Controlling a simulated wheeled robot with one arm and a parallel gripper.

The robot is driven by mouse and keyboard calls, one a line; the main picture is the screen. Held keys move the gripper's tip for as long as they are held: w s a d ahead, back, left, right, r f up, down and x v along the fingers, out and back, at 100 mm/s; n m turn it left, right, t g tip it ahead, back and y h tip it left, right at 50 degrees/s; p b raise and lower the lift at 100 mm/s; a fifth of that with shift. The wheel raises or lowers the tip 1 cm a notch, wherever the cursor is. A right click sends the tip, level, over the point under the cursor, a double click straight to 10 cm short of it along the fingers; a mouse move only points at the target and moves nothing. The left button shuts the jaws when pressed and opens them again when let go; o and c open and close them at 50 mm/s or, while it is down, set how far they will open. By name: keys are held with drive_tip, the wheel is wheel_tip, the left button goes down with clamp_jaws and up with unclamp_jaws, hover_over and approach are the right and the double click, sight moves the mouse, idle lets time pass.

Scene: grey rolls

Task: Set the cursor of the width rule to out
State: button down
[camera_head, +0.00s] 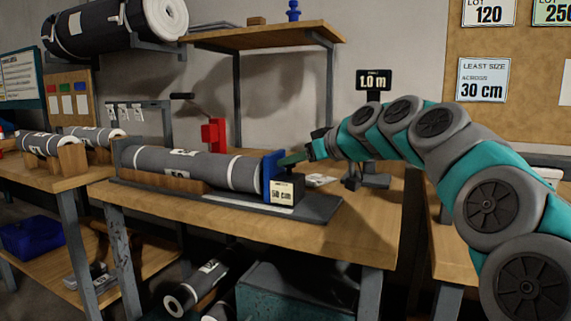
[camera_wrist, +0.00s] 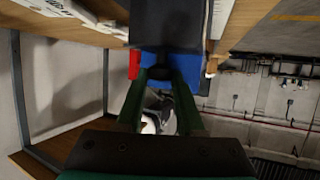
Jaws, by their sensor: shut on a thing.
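The width rule (camera_head: 315,207) is a long dark grey bed on the wooden bench, with a grey roll (camera_head: 190,168) bearing white bands lying along it. Its cursor (camera_head: 270,168) is a blue upright plate at the roll's right end. A dark block with a cm label (camera_head: 284,192) stands in front of the plate; its number is hard to read. My gripper (camera_head: 290,158) reaches in from the right and is shut at the cursor's top. In the wrist view my green fingers (camera_wrist: 162,82) close on a dark part of the cursor, with blue (camera_wrist: 236,88) behind. The fingers partly hide the grip.
A red block (camera_head: 213,135) stands behind the roll. A black display (camera_head: 374,80) reads 1.0 m at the bench's back. A wall card (camera_head: 483,80) reads least size across 30 cm. More rolls (camera_head: 50,143) lie at left. The bench front right is clear.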

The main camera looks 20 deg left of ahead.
drive_tip(key=d, duration=0.2)
drive_tip(key=d+b, duration=0.1)
drive_tip(key=d, duration=0.2)
drive_tip(key=shift+s, duration=0.2)
drive_tip(key=c, duration=0.8)
unclamp_jaws()
drive_tip(key=shift+a, duration=0.1)
drive_tip(key=shift+c, duration=0.2)
drive_tip(key=v, duration=0.7)
drive_tip(key=shift+s+d, duration=0.2)
drive_tip(key=shift+d, duration=0.15)
drive_tip(key=shift+r, duration=0.1)
